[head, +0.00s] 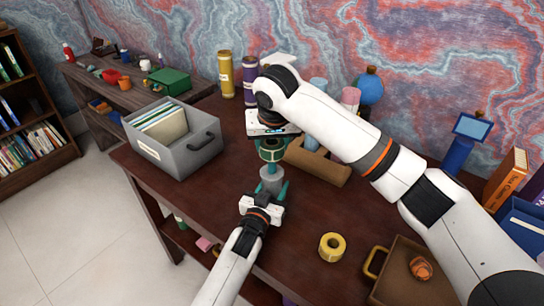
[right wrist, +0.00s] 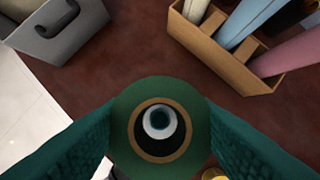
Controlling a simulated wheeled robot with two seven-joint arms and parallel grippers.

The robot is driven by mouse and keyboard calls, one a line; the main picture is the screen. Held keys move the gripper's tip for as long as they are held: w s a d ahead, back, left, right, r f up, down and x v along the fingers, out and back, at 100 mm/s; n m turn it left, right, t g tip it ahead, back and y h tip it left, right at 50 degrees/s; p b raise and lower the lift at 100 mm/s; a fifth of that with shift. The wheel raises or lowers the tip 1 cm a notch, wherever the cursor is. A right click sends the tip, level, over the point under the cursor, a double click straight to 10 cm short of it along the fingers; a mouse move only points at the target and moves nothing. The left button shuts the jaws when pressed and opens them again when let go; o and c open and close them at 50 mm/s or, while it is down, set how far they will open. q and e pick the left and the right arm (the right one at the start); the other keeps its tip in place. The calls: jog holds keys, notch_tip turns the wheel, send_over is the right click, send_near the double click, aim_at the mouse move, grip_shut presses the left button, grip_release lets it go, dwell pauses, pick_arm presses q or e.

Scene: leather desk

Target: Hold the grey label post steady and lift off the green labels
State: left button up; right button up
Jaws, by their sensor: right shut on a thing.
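The green labels (head: 271,153) are a roll with a brown core, held between the teal fingers of my right gripper (head: 270,148), which is shut on them. In the right wrist view the green roll (right wrist: 126,150) sits between both fingers, and the pale hollow top of the grey label post (right wrist: 160,122) shows through its hole. In the head view the grey post (head: 271,179) stands upright below the roll; I cannot tell if its tip is still inside. My left gripper (head: 272,188) has its fingers on either side of the post, low down; whether they grip it is unclear.
A yellow roll (head: 332,246) lies on the desk to the right of my left gripper. A grey file box (head: 196,156) stands at left, a brown holder (head: 317,163) with coloured rolls behind. A brown tray (head: 396,286) is at front right. Bare desk lies between.

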notch_tip(320, 180, up, 4)
jog(key=shift+r, duration=0.15)
pick_arm(q)
jog(key=o, duration=1.1)
